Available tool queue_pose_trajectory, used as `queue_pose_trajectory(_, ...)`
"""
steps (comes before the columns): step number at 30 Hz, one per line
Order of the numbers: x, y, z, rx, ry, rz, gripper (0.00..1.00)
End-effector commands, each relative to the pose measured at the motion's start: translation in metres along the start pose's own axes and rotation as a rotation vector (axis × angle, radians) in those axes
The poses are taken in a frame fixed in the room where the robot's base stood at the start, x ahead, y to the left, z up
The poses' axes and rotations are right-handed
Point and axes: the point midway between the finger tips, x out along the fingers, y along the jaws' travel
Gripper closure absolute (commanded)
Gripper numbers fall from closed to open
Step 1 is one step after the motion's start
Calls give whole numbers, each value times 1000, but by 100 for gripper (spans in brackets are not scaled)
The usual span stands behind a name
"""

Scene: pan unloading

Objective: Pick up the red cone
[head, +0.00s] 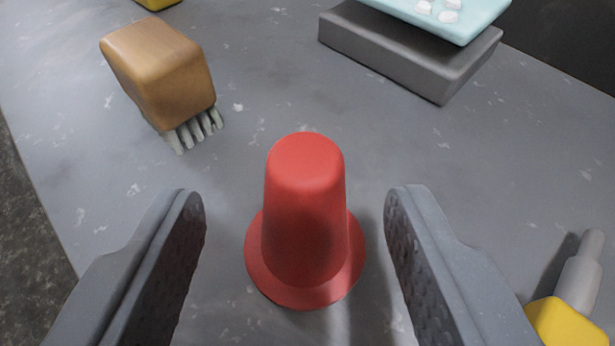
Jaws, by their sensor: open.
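The red cone (305,215) stands upright on the grey speckled surface, in the middle of the head view. It has a rounded flat top and a wide round flange at its base. My gripper (295,205) is open, with one dark grey textured finger to the left of the cone and one to the right. Clear gaps show between the cone and both fingers, so neither appears to touch it.
A wooden brush (160,65) with pale bristles lies at upper left. A dark grey block (400,50) under a light blue tray (455,22) with white pieces is at upper right. A yellow-and-grey object (570,320) lies at lower right. The surface's left edge shows.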

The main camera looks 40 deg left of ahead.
Motion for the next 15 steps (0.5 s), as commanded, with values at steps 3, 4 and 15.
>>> queue_pose_trajectory(3, 14, 1, 3, 0, -2, -1, 50)
queue_pose_trajectory(4, 18, 2, 3, -1, -2, -2, 50)
queue_pose_trajectory(15, 46, 4, 1, 2, -3, 0, 50)
